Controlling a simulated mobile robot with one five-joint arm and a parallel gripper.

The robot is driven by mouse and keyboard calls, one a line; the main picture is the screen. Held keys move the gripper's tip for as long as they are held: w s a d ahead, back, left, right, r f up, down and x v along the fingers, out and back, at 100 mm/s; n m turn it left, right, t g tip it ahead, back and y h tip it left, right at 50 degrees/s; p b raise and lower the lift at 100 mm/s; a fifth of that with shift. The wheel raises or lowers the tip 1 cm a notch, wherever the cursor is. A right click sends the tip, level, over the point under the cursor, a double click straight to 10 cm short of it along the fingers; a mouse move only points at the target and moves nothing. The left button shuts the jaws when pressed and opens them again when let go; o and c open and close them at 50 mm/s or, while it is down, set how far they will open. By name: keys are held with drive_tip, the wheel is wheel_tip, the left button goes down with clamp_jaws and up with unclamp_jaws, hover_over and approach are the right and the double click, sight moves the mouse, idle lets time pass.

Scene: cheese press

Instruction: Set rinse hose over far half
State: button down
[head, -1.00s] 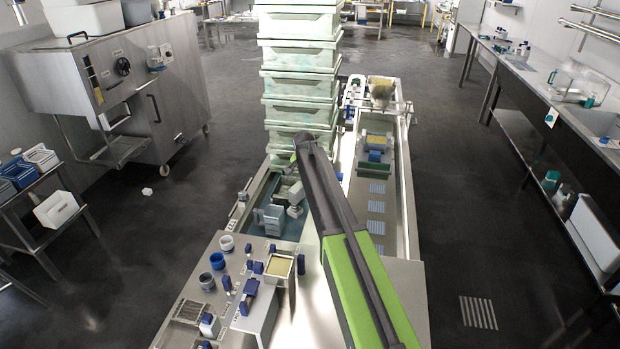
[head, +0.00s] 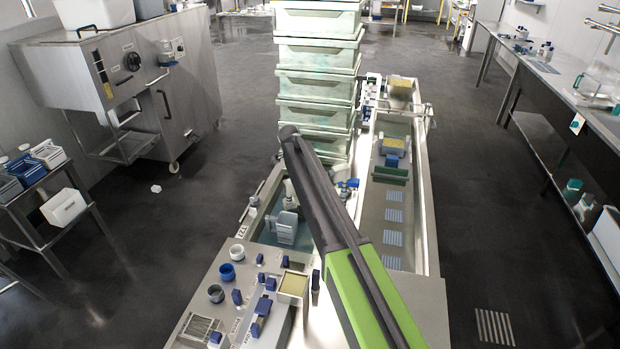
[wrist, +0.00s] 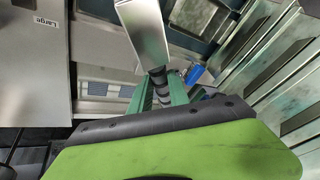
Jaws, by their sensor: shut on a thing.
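In the wrist view, the green fingers of my gripper (wrist: 160,98) are closed around a dark ribbed piece (wrist: 160,77), which seems to be the rinse hose's grip. A flat silver metal piece rises just beyond it; I cannot tell whether it is joined to the grip. In the head view, my arm hides the gripper and most of what it holds. The long trough has a left basin (head: 268,235) and a right basin (head: 398,262), with a pale divider between them. The arm reaches over the left basin and the divider.
A tall stack of pale green crates (head: 315,88) stands at the left basin's far end, close to my arm. Blue knobs, cups and a small yellow-topped box (head: 293,284) crowd the near panel. A steel cabinet (head: 125,85) stands left. The right basin's near part is mostly clear.

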drive_tip(key=shift+w+d, duration=0.2)
drive_tip(key=shift+d, duration=0.15)
drive_tip(key=c, duration=1.3)
unclamp_jaws()
drive_tip(key=shift+o, duration=0.2)
drive_tip(key=shift+a, duration=0.25)
drive_tip(key=shift+r, duration=0.15)
drive_tip(key=p+v, duration=1.5)
drive_tip(key=v, duration=0.2)
drive_tip(key=shift+a+p, duration=0.2)
drive_tip(key=shift+p, duration=0.2)
